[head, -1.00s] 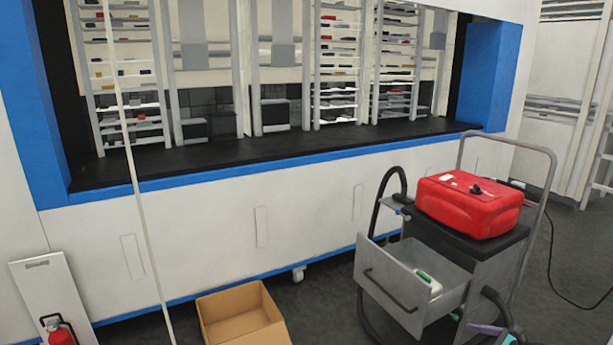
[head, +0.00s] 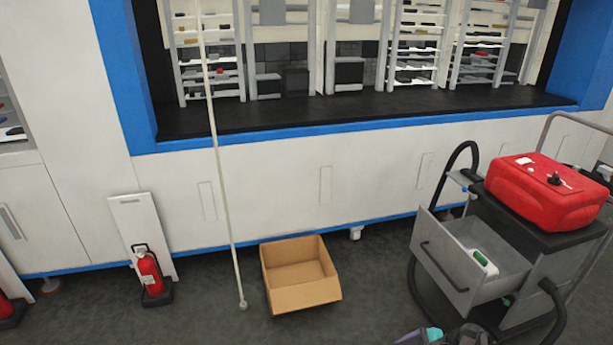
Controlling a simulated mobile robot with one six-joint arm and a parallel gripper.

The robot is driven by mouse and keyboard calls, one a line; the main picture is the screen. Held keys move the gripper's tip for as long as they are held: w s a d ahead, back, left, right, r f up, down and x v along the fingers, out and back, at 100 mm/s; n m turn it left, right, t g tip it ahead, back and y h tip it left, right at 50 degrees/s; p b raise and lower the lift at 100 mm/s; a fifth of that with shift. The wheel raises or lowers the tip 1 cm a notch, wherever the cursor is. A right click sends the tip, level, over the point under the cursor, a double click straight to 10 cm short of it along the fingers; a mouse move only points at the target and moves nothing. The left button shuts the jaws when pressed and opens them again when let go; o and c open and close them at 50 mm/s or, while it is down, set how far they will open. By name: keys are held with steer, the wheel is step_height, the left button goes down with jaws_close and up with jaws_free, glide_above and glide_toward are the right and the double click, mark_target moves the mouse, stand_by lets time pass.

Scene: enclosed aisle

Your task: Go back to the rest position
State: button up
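A teal, purple-grey and dark piece of my arm, apparently with my gripper (head: 428,335), shows at the bottom edge of the head view, below the cart's open drawer. It is cut off by the frame, so its fingers cannot be made out, nor whether it holds anything.
A grey cart (head: 535,290) with an open drawer (head: 470,277) and a red case (head: 545,195) on top stands at right. An open cardboard box (head: 305,295), a thin pole (head: 222,180) and a fire extinguisher (head: 149,270) stand before the white counter (head: 285,190). Dark floor between is clear.

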steer(key=s+a+n+g+h+p, duration=0.3)
steer(key=s+a+n, duration=0.5)
steer(key=s, duration=0.3)
steer(key=s+a+n+g+h+p, duration=0.3)
steer(key=s+a+n+p, duration=0.3)
steer(key=s, duration=0.5)
steer(key=a+n+g, duration=0.1)
steer(key=a+n, duration=0.1)
steer(key=n, duration=0.1)
steer(key=shift+s+a+r+n+h+p, duration=0.2)
steer(key=shift+s+r+n+h+p, duration=0.1)
steer(key=shift+r, duration=0.1)
steer(key=shift+w, duration=0.1)
